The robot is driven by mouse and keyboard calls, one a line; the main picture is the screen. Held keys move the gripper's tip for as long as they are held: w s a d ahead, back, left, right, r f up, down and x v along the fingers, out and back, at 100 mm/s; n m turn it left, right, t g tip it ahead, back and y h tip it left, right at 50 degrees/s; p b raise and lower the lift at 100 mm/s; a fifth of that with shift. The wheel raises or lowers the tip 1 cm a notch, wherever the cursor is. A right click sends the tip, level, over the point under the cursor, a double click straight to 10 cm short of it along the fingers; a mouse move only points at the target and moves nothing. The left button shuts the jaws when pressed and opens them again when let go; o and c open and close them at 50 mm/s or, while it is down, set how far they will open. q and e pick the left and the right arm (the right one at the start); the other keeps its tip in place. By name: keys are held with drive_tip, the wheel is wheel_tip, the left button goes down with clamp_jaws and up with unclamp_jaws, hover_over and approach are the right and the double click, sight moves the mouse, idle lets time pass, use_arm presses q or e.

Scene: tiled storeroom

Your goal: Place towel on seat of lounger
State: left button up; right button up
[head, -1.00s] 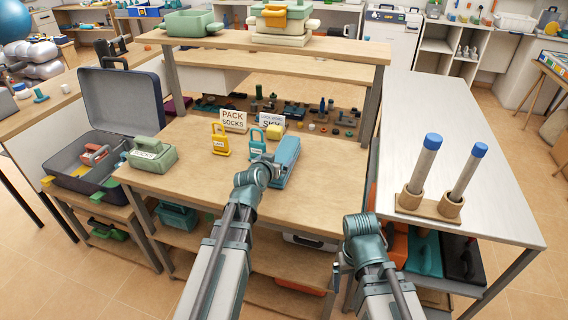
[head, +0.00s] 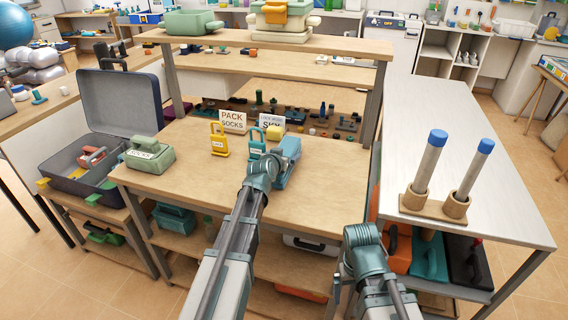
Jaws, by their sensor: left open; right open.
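I cannot make out a towel or a lounger in the head view. My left gripper (head: 288,150) reaches over the wooden workbench (head: 325,190), near its middle. It is open and I see nothing held in it; its own wrist partly hides it. A teal padlock-shaped block (head: 257,150) stands just left of it. My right arm comes in at the bottom, in front of the bench's right end. Only its teal wrist joint shows clearly, and its gripper is hidden from view.
An open dark suitcase (head: 120,105) stands at the left. A green case (head: 150,157), a yellow padlock shape (head: 218,140) and a "PACK SOCKS" sign (head: 233,121) are on the bench. Blue-capped cylinders (head: 431,160) stand on the pale table (head: 420,110) at the right.

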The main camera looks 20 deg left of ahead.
use_arm(q)
drive_tip(key=c, duration=1.4)
use_arm(e)
drive_tip(key=shift+r, duration=0.1)
use_arm(q)
drive_tip(key=shift+r, duration=0.1)
